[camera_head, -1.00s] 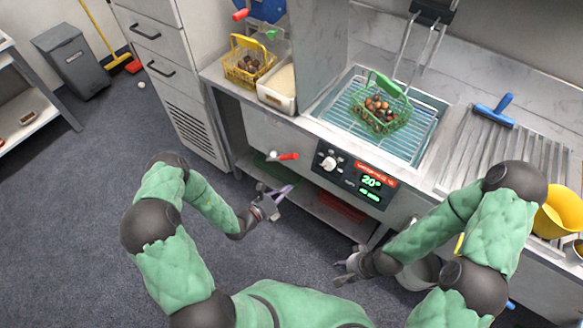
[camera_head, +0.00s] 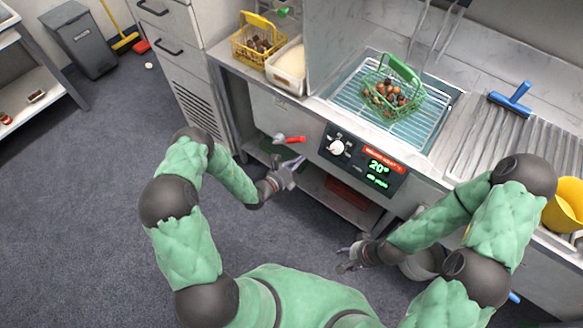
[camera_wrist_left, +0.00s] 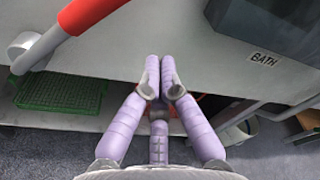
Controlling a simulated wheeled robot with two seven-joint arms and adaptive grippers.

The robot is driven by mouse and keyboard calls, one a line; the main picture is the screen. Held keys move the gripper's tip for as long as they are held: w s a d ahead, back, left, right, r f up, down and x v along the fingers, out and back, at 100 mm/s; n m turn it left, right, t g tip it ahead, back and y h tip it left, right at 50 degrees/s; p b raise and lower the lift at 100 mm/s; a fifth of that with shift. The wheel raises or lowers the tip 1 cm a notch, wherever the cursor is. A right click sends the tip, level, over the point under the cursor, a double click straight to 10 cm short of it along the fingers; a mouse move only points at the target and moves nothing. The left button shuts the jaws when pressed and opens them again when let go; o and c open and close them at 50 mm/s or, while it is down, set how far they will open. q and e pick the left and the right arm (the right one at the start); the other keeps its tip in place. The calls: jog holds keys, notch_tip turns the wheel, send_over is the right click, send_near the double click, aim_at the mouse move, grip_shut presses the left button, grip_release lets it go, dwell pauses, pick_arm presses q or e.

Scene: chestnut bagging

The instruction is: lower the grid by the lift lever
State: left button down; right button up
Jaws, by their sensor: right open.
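The lift lever (camera_head: 297,140) has a red handle and sits on the counter front. Its red handle (camera_wrist_left: 90,14) fills the upper left of the left wrist view. The wire grid (camera_head: 350,97) lies in the bath basin and carries a green basket (camera_head: 410,102) of chestnuts. My left gripper (camera_head: 297,163) is just below the lever in the head view, apart from it. In the left wrist view its fingertips (camera_wrist_left: 160,62) are together with nothing between them. My right gripper (camera_head: 346,258) is open and empty, low in front of the counter.
A control panel (camera_head: 364,160) reading 20° is right of the lever. A yellow basket (camera_head: 259,42) of chestnuts and a white bin (camera_head: 287,69) stand left of the basin. A blue-handled tool (camera_head: 511,99) lies on the ribbed drainboard (camera_head: 485,135). A lower shelf lies under the counter.

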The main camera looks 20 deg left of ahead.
aim_at(290, 139)
pick_arm(q)
jog(key=b+x, duration=0.1)
jog(key=x, duration=0.2)
jog(key=shift+w+d+f, duration=0.15)
jog(key=shift+w, duration=0.05)
jog(key=shift+w+a+r+b, duration=0.2)
jog(key=shift+a+r+b, duration=0.1)
jog(key=shift+a+r, duration=1.1)
jog(key=shift+r, duration=0.05)
jog(key=shift+a+r, duration=0.1)
jog(key=shift+r, duration=0.05)
